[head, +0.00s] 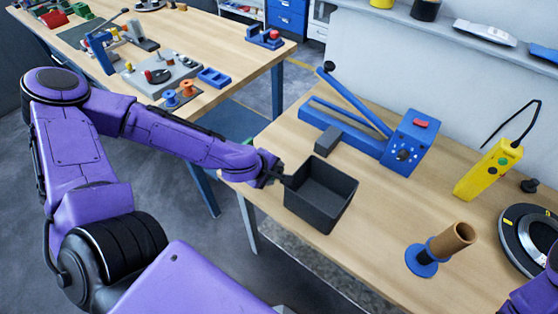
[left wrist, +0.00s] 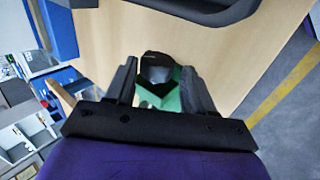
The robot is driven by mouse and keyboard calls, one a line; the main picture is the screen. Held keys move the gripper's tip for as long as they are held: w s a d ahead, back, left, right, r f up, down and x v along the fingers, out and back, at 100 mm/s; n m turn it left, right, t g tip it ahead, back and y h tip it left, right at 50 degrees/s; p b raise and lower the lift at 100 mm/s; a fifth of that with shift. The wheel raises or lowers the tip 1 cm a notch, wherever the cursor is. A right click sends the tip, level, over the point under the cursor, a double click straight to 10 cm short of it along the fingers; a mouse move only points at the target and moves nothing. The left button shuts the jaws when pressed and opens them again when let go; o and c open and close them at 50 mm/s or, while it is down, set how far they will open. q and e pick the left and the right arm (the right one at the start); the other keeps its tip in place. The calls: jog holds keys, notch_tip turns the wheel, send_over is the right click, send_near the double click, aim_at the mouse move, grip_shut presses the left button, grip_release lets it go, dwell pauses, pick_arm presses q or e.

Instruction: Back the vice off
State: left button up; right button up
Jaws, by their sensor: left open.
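No vice can be picked out for certain. My left gripper (head: 282,180) is at the left rim of a black open bin (head: 322,192) on the near bench; its fingers are small and partly hidden in the head view. In the left wrist view the gripper (left wrist: 160,90) is open, its two dark fingers apart. A green thing with a dark top (left wrist: 158,90) shows between and beyond them; I cannot tell what it is or whether they touch it. My right gripper is out of view.
On the near bench (head: 390,232) stand a blue lever device (head: 405,140), a grey block (head: 327,140), a yellow handset (head: 488,170), a brown tube on a blue base (head: 450,242) and a round black-and-silver reel (head: 530,236). A second bench (head: 225,45) holds tools.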

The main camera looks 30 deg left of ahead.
pick_arm(q)
jog(key=shift+w, duration=0.1)
jog(key=r+g+p, duration=0.1)
jog(key=p, duration=0.2)
jog(key=g+p, duration=0.1)
jog(key=p, duration=0.2)
jog(key=shift+w+r, duration=0.2)
jog(key=shift+r, duration=0.15)
jog(key=shift+w+f+g+p, duration=0.2)
jog(key=shift+f+g+p, duration=0.2)
jog(key=shift+g, duration=0.4)
jog(key=shift+d+f, duration=0.1)
jog(key=shift+f, duration=0.1)
jog(key=shift+w+g, duration=0.1)
jog(key=shift+g, duration=0.4)
jog(key=g, duration=0.2)
jog(key=shift+w+r+g+y, duration=0.1)
jog(key=shift+w+g+y, duration=0.2)
jog(key=shift+w+g, duration=0.1)
